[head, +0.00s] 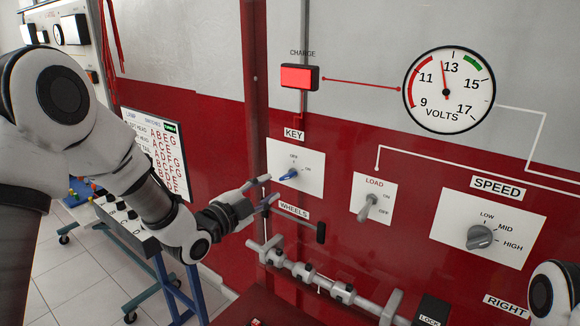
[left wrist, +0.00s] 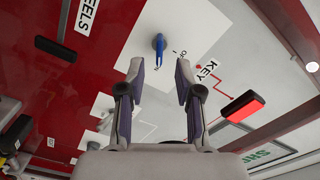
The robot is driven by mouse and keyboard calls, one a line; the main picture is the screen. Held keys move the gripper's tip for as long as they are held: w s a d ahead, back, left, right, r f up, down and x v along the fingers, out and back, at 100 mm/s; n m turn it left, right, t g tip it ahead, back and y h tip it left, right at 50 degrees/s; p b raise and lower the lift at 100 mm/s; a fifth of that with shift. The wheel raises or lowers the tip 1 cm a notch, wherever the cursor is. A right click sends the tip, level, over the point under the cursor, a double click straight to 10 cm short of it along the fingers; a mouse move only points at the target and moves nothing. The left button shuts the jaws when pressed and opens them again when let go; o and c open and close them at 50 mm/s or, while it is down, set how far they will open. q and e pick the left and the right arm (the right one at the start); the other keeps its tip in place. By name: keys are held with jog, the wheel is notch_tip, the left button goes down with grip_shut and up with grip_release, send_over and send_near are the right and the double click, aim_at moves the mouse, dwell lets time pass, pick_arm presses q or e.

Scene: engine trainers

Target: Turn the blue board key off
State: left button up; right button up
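The blue key (head: 289,174) sits in a white plate (head: 312,159) under the KEY label on the red board. My right gripper is out of view.
A red CHARGE lamp (head: 299,77) looks lit above the key. The voltmeter (head: 449,90) needle stands between 11 and 13. A LOAD switch (head: 369,205) and SPEED knob (head: 480,237) are to the right. A grey bar with a black-ended lever (head: 320,233) juts out below.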

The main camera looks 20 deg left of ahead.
aim_at(284, 179)
pick_arm(q)
jog(key=p+x, duration=0.2)
jog(key=x, duration=0.5)
jog(key=shift+f+p, duration=0.1)
jog(key=shift+p, duration=0.3)
jog(key=shift+w+d, duration=0.15)
jog(key=shift+w, duration=0.2)
jog(key=shift+s+d+r, duration=0.15)
jog(key=shift+s+r, duration=0.1)
jog(key=shift+s, duration=0.2)
jog(key=shift+c, duration=0.3)
jog(key=shift+w+f, duration=0.1)
grip_shut()
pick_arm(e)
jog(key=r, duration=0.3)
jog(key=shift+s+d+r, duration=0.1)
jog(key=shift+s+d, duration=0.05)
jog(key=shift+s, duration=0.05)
